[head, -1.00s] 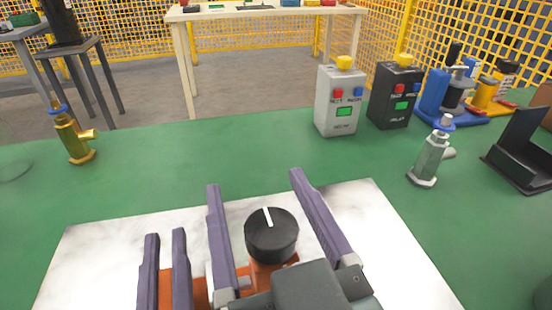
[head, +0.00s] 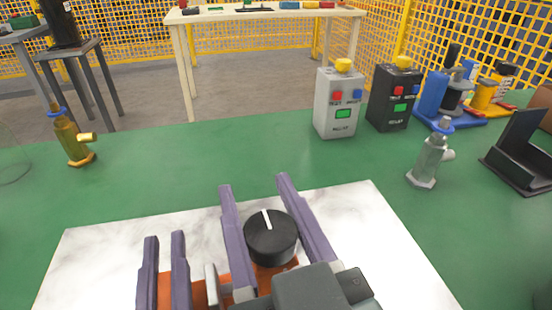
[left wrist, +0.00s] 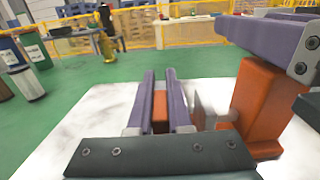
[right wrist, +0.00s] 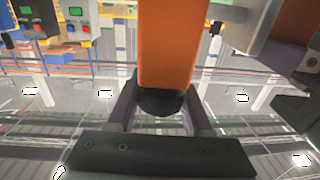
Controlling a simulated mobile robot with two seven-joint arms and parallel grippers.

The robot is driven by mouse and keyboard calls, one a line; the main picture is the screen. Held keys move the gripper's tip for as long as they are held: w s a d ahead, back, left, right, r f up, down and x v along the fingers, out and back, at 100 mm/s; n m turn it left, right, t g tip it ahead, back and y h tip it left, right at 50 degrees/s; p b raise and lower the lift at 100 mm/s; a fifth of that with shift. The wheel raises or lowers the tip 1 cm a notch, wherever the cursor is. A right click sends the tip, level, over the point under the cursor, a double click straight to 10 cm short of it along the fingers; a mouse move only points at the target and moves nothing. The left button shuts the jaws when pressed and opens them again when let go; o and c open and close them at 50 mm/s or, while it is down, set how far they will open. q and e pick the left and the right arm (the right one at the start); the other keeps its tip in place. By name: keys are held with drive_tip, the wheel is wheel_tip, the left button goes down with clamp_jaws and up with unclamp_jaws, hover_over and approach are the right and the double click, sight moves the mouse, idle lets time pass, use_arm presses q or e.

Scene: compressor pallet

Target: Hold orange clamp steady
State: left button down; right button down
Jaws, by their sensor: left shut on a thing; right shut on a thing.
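The orange clamp (head: 201,294) is low in the head view over a white marbled board, with a black knob (head: 271,240) bearing a white line. My left gripper (head: 163,238) is shut on an orange part of the clamp (left wrist: 160,112), which shows between its fingers in the left wrist view. My right gripper (head: 254,183) is shut on the knob, one finger on each side. The right wrist view shows the clamp's orange body (right wrist: 165,45) and the knob (right wrist: 159,102) between the fingers. The clamp's lower parts are hidden by my grippers.
The white board (head: 375,230) lies on the green table (head: 250,150). A gold valve (head: 73,140) stands left, and a silver valve (head: 430,160) right. A grey button box (head: 337,115), a black one (head: 392,110) and a black holder (head: 520,155) stand at the right.

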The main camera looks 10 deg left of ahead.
drive_tip(key=shift+n+g+y, duration=0.3)
drive_tip(key=shift+y, duration=0.1)
drive_tip(key=n+g+y, duration=0.1)
drive_tip(key=y, duration=0.1)
drive_tip(key=n+g+y, duration=0.1)
drive_tip(key=n+g, duration=0.1)
drive_tip(key=a+n+g+y, duration=0.1)
drive_tip(key=y, duration=0.1)
drive_tip(key=shift+s+r+n+y, duration=0.15)
drive_tip(key=shift+s+n+y, duration=0.15)
drive_tip(key=shift+n, duration=0.1)
drive_tip(key=shift+s+a+n+g+y, duration=0.15)
drive_tip(key=shift+n+g+y, duration=0.35)
drive_tip(key=shift+g, duration=0.35)
drive_tip(key=shift+s+a+n+g+y, duration=0.15)
drive_tip(key=shift+n+g+y, duration=0.35)
drive_tip(key=shift+g, duration=0.3)
drive_tip(key=shift+s+a+n+g+y, duration=0.15)
drive_tip(key=shift+n+g+y, duration=0.25)
drive_tip(key=shift+n+g, duration=0.35)
drive_tip(key=shift+s+d+g, duration=0.1)
drive_tip(key=shift+g, duration=0.3)
drive_tip(key=shift+g, duration=0.3)
drive_tip(key=shift+d, duration=0.1)
drive_tip(key=shift+c, duration=1.6)
unclamp_jaws()
drive_tip(key=shift+d, duration=0.15)
